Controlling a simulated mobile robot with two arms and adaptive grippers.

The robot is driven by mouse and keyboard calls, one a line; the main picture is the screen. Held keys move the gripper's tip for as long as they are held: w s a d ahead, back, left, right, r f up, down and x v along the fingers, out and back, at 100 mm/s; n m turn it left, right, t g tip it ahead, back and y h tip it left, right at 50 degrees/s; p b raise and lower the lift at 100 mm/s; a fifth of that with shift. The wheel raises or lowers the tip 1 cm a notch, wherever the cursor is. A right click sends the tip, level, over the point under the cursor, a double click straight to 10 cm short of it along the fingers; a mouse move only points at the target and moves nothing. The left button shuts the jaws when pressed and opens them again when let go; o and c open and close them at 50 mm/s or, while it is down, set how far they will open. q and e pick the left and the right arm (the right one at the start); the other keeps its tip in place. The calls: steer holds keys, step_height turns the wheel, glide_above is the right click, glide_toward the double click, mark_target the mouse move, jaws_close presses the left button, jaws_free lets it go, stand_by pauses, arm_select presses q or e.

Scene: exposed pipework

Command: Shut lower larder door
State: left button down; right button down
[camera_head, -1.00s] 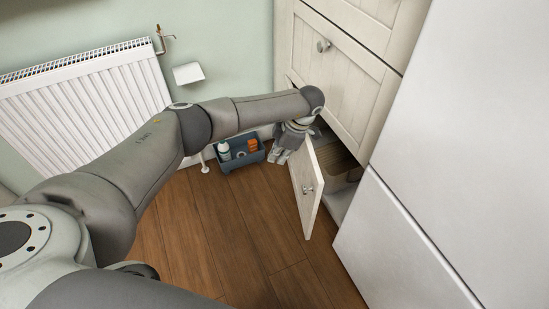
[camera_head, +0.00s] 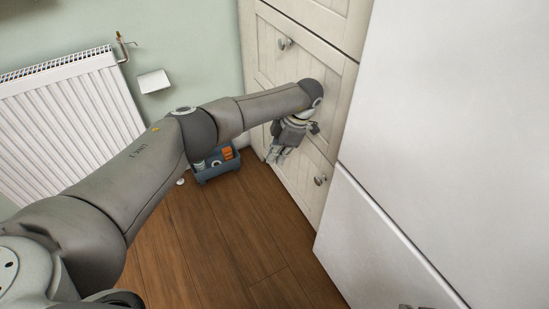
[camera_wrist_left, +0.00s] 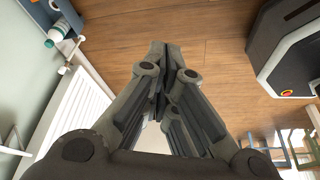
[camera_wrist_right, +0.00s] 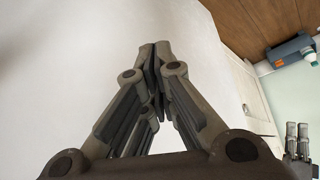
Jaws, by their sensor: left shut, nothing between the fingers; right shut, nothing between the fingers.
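The lower larder door (camera_head: 301,176) is a cream panel with a round metal knob (camera_head: 320,180). In the head view it lies about flush with the cabinet front, with no open gap that I can see. My left gripper (camera_head: 277,156) is shut and empty, pointing down in front of the door's left part; I cannot tell whether it touches the panel. Its closed fingers also show in the left wrist view (camera_wrist_left: 159,50). My right gripper (camera_wrist_right: 155,50) is shut and empty in the right wrist view, near a large pale surface.
The upper larder door (camera_head: 270,62) is above. A tall white unit (camera_head: 440,130) fills the right side. The wooden floor (camera_head: 230,240) in front is clear.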

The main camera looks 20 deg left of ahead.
steer(key=shift+w+a+r, duration=0.1)
steer(key=shift+w, duration=0.2)
arm_select(q)
steer(key=shift+w+r, duration=0.1)
step_height(320, 180, up, 10)
stand_by(0.6)
arm_select(e)
steer(key=shift+s, duration=0.1)
